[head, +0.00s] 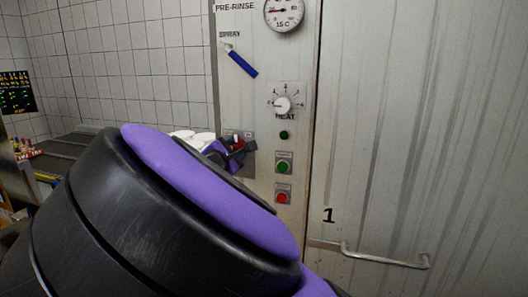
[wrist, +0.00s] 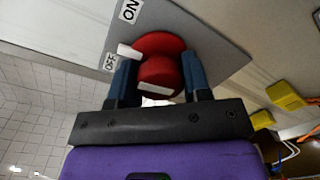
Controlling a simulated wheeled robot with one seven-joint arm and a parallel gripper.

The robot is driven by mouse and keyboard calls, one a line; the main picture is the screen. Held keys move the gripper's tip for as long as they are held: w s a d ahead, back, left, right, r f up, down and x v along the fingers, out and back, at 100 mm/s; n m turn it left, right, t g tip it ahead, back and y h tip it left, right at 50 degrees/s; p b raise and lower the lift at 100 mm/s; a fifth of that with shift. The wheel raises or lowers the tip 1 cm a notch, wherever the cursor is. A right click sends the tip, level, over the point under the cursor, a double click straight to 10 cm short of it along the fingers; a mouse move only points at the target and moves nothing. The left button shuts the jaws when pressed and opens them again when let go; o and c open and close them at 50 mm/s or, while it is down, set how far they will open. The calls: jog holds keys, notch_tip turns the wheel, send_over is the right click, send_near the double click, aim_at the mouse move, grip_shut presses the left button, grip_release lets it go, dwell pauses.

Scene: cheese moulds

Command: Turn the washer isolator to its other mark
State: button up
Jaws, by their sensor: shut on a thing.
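The washer isolator is a red round knob (wrist: 160,43) on a grey plate (wrist: 205,45), seen close in the wrist view. An ON label (wrist: 130,10) and an OFF label (wrist: 111,62) are on the plate. A white pointer tab (wrist: 128,50) on the knob's edge lies close to OFF, on the side towards ON. My gripper (wrist: 158,68) has its blue fingers on both sides of the knob's red grip and is shut on it. In the head view my gripper (head: 236,152) is at the panel, and my arm hides most of the isolator.
The panel carries a blue spray lever (head: 242,64), a heat dial (head: 281,104), a green button (head: 284,162) and a red button (head: 283,196). A bent metal rail (head: 385,259) sticks out at the right. Yellow parts (wrist: 286,96) show right of my gripper in the wrist view.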

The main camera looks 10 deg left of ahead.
jog(key=m, duration=0.5)
jog(key=shift+w+d+r+m, duration=0.1)
jog(key=shift+w+d+m, duration=0.15)
jog(key=shift+d+m, duration=0.05)
jog(key=shift+m, duration=2.1)
jog(key=o, duration=0.9)
jog(key=shift+w, duration=0.1)
jog(key=shift+a, duration=0.15)
jog(key=shift+s+a, duration=0.1)
jog(key=shift+s, duration=0.1)
